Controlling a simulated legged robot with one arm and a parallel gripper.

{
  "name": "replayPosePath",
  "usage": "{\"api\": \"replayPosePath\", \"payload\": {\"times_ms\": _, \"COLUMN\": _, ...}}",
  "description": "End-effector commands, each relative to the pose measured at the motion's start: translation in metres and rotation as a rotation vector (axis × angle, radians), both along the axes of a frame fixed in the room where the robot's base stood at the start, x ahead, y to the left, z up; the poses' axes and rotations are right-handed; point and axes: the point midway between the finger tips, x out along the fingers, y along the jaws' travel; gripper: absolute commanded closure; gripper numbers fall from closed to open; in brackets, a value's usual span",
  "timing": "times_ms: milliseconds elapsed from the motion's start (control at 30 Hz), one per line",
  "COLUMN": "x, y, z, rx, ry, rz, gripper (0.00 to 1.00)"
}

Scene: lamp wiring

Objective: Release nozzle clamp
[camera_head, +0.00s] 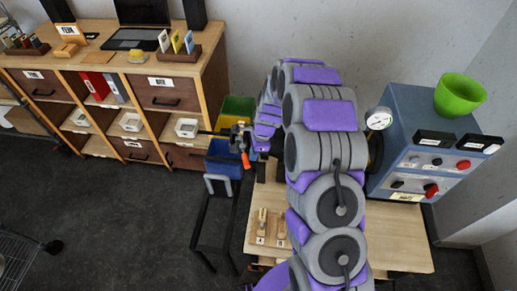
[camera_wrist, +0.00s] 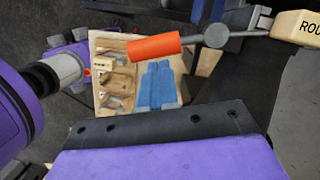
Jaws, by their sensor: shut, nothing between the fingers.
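An orange-handled lever (camera_wrist: 154,47) on a grey bar with a round pivot shows in the wrist view; it looks like the clamp's handle. A pale block (camera_wrist: 298,27) lettered "ROU", cut off by the frame edge, is at the bar's right end. In the head view the orange handle (camera_head: 246,160) is small, beside the end of my arm. My gripper (camera_head: 258,143) is at the far end of the purple and grey arm, close to the handle. It is shut and empty. Its fingertips are too small to make out, and contact with the handle cannot be told.
A wooden table (camera_head: 405,255) carries a blue control box (camera_head: 420,130) with a gauge and a green bowl (camera_head: 459,95). Wooden blocks (camera_head: 270,228) stand on the table's left part. A blue bin (camera_head: 222,160) and a drawer cabinet (camera_head: 165,92) are left.

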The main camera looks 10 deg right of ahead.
Motion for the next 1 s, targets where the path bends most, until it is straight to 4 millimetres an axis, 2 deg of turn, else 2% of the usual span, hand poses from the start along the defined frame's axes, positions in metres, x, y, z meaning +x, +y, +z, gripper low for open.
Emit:
{"api": "replayPosePath", "payload": {"times_ms": 33, "x": -0.003, "y": 0.005, "z": 0.005, "rx": -0.001, "ry": 0.007, "rz": -0.026, "gripper": 1.00}}
{"api": "replayPosePath", "payload": {"times_ms": 200, "x": -0.005, "y": 0.018, "z": 0.009, "rx": -0.002, "ry": 0.005, "rz": -0.169, "gripper": 1.00}}
{"api": "replayPosePath", "payload": {"times_ms": 700, "x": -0.005, "y": 0.049, "z": 0.006, "rx": -0.003, "ry": 0.006, "rz": -0.624, "gripper": 1.00}}
{"api": "replayPosePath", "payload": {"times_ms": 900, "x": -0.002, "y": 0.058, "z": 0.005, "rx": -0.003, "ry": 0.000, "rz": -0.752, "gripper": 1.00}}
{"api": "replayPosePath", "payload": {"times_ms": 1000, "x": -0.001, "y": 0.061, "z": 0.003, "rx": -0.003, "ry": 0.003, "rz": -0.749, "gripper": 1.00}}
